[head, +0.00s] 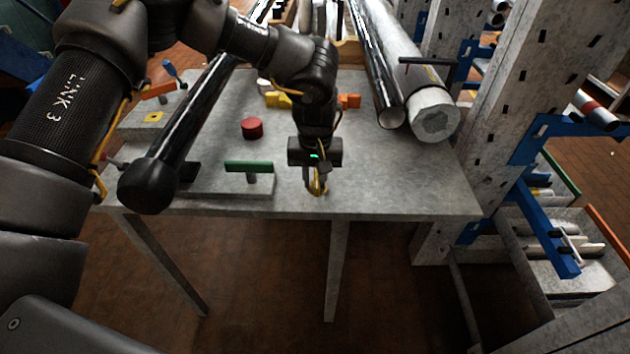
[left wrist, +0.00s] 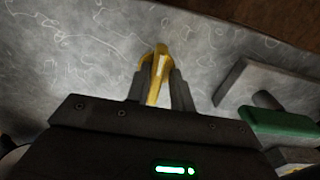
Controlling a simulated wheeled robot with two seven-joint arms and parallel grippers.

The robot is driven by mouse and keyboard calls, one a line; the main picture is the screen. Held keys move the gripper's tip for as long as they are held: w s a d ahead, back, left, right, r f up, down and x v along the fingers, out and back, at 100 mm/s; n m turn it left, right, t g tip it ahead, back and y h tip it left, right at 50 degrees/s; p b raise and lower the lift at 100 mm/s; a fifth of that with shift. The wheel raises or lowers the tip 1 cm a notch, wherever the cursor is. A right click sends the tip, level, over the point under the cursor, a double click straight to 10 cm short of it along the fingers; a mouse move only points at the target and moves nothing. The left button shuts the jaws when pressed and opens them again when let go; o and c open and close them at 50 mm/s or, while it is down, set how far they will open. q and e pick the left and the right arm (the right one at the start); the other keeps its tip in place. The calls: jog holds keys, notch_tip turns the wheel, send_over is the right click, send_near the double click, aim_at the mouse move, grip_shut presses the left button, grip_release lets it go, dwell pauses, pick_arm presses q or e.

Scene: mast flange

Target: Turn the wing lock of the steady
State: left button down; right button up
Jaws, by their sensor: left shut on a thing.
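My left gripper (head: 317,183) is at the front of the grey table, shut on a yellow ring-like piece (head: 318,187). In the left wrist view the yellow piece (left wrist: 158,75) stands between the two fingers (left wrist: 157,88). A green bar on a short stem (head: 249,167) looks like the wing lock. It stands on a grey block (head: 230,187), perhaps the steady, left of the gripper and apart from it. The green bar also shows at the right of the left wrist view (left wrist: 280,122). My right gripper is out of view.
A long black pole (head: 190,125) with a rounded end lies left of the block. A red cylinder (head: 252,128) and yellow pieces (head: 280,99) are behind. Thick grey tubes (head: 433,115) and a rack post (head: 530,70) stand right. The table's front right (head: 400,190) is clear.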

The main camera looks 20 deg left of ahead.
aim_at(317, 177)
pick_arm(q)
jog(key=c, duration=1.4)
grip_release()
jog(key=shift+s+d+f, duration=0.1)
jog(key=shift+s+f, duration=0.15)
jog(key=shift+f, duration=0.2)
jog(key=shift+s+d+f, duration=0.1)
jog(key=shift+s+f, duration=0.1)
jog(key=shift+f, duration=0.2)
jog(key=r+p, duration=0.2)
jog(key=w+r+p, duration=0.1)
jog(key=r+p, duration=0.1)
jog(key=r, duration=0.1)
jog(key=shift+d, duration=0.1)
jog(key=shift+r, duration=0.15)
jog(key=shift+w, duration=0.1)
